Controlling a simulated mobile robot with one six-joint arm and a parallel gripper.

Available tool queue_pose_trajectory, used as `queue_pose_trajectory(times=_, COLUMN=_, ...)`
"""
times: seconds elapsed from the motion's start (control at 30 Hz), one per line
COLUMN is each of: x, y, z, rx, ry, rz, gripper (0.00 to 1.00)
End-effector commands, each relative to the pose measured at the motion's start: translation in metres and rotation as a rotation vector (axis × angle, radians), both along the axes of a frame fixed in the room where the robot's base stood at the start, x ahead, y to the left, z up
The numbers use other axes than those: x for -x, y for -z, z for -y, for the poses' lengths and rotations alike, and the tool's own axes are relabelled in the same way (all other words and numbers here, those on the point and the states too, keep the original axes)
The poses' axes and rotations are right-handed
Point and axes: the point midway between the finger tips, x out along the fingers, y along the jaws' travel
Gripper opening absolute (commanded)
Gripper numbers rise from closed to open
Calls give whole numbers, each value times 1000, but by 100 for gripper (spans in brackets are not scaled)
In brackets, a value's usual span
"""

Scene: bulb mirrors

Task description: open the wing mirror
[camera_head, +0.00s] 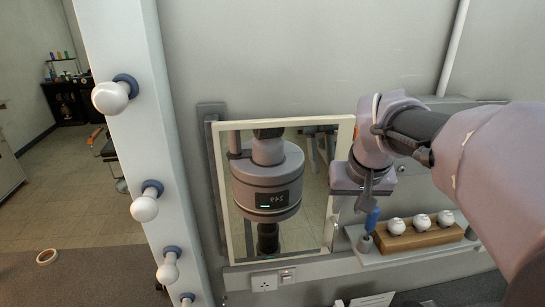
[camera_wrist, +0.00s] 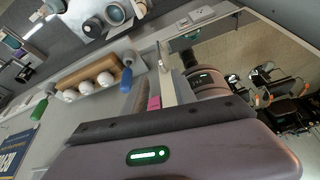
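The wing mirror (camera_head: 238,222), a tall pane in a cream frame, stands at the middle of the head view, with a dark grey upright (camera_head: 212,160) along its left side. My own body shows in its glass. In the wrist view the mirror glass (camera_wrist: 235,50) fills the upper right, and a pale frame edge runs close in front of my gripper. My gripper (camera_head: 366,192) is just right of the mirror's right edge in the head view, pointing down.
A wooden block (camera_head: 427,238) with three white bulbs (camera_head: 421,222) sits on a shelf right of the mirror, beside a blue-handled item (camera_head: 372,220). Several bulbs (camera_head: 145,206) line the white post at left. A socket plate (camera_head: 265,284) is below the mirror. A pink tag (camera_wrist: 154,102) shows near my gripper.

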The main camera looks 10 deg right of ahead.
Motion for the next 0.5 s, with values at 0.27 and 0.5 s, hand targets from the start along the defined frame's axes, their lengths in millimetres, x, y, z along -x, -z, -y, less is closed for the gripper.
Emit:
queue_pose_trajectory(times=0.27, x=-28, y=73, z=5, rx=-2, ry=0, rz=-7, gripper=33)
queue_pose_trajectory(times=0.5, x=-48, y=121, z=9, rx=-1, ry=-1, rz=-4, gripper=33)
